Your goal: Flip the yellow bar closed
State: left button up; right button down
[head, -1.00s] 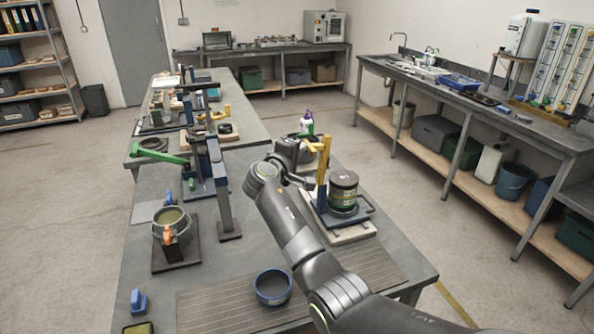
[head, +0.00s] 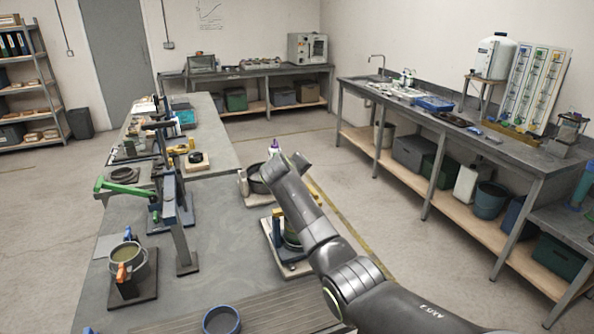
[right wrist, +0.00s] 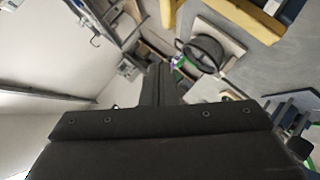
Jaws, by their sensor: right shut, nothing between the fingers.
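My left gripper is not in view.
A dark round pan (head: 257,180) on a board stands behind the fixture; it also shows in the right wrist view (right wrist: 204,54). A green-handled lever press (head: 125,188) and a pot (head: 130,262) stand to the left. A blue cup (head: 221,320) is at the front.

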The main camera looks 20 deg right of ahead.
aim_at(315, 192)
jog(key=d+f, duration=0.1)
jog(key=d, duration=0.1)
jog(key=d+f, duration=0.2)
jog(key=d+f+b, duration=0.1)
jog(key=d, duration=0.1)
jog(key=shift+w+f, duration=0.15)
jog(key=shift+f, duration=0.3)
jog(key=shift+d, duration=0.1)
